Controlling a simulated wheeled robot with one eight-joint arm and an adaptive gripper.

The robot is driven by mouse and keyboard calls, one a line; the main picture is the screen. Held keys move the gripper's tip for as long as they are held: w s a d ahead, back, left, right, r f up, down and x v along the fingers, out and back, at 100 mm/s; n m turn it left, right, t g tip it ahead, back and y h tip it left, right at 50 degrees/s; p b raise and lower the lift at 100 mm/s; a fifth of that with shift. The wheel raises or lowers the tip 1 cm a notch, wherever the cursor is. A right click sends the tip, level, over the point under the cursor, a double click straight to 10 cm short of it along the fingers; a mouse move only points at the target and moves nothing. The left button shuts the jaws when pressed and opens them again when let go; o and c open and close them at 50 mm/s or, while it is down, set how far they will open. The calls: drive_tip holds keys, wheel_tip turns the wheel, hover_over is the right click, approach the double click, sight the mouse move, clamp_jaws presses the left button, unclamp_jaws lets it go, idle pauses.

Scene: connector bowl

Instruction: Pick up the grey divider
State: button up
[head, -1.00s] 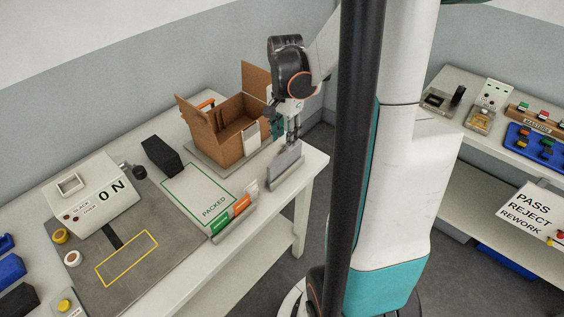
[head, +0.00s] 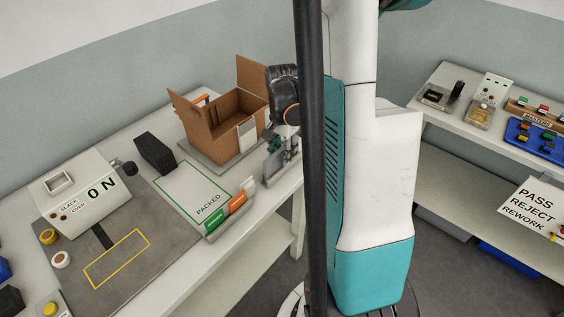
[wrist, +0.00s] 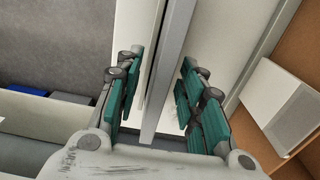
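The grey divider (head: 273,163) stands upright near the table's right front edge, beside the cardboard box. In the wrist view the divider (wrist: 167,75) shows as a long narrow grey strip running between my fingers. My gripper (head: 284,150) is low over the divider, partly hidden behind my own dark column in the head view. In the wrist view my gripper (wrist: 160,95) has its teal finger pads apart, one on each side of the strip, with gaps showing. The lower part of the divider is hard to make out.
The open cardboard box (head: 222,133) stands just left of my gripper, its flaps raised. A rack of green, orange and white pieces (head: 230,211) lies along the front edge. A black block (head: 155,153) and the PACKED mat (head: 190,195) are further left.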

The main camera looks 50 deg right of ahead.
clamp_jaws()
drive_tip(key=shift+r, duration=0.1)
